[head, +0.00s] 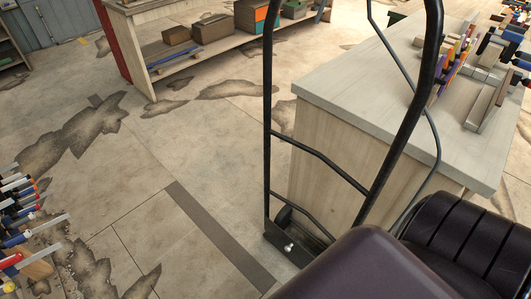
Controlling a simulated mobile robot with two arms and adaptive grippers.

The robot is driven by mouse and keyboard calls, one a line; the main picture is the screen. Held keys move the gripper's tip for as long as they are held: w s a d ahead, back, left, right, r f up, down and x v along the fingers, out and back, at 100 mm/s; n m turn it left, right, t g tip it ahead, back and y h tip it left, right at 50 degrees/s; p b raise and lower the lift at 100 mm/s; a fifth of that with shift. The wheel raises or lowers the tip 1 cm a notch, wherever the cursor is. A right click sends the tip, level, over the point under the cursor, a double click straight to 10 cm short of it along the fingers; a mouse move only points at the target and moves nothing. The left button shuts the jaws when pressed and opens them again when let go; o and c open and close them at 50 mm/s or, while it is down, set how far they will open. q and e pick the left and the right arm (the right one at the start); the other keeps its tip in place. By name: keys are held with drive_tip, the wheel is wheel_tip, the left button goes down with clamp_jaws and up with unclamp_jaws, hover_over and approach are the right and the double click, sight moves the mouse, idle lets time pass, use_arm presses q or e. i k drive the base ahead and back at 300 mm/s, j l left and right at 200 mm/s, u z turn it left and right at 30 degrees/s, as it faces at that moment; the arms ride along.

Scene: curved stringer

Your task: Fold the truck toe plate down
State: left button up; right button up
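A black tubular hand truck (268,120) stands upright in the middle of the head view, beside a pale wooden workbench. Its crossbars slope between two long uprights, and the right upright rises out of the top of the picture. At its foot is a dark plate-like part (300,243) with a bright round fitting, near a small black wheel (284,215). This may be the toe plate, but its fold cannot be told clearly. Dark purple rounded parts, probably mine, cover the bottom right and hide part of the truck's lower right side. Neither gripper is in view.
The workbench (350,85) stands close on the right, with clamps and tools on top. A low shelf bench (220,50) with boxes is at the back. Coloured clamps (22,215) reach in at the left edge. The stained floor (150,160) left of the truck is mostly clear.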

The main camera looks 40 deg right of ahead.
sight(280, 240)
drive_tip(key=i+j, duration=0.1)
drive_tip(key=i, duration=1.9)
drive_tip(key=i+z, duration=0.1)
drive_tip(key=z, duration=0.35)
drive_tip(key=i+z, duration=0.1)
drive_tip(key=z, duration=0.35)
drive_tip(key=i+z, duration=0.1)
drive_tip(key=z, duration=0.4)
drive_tip(key=i+j+z, duration=0.1)
drive_tip(key=z, duration=0.35)
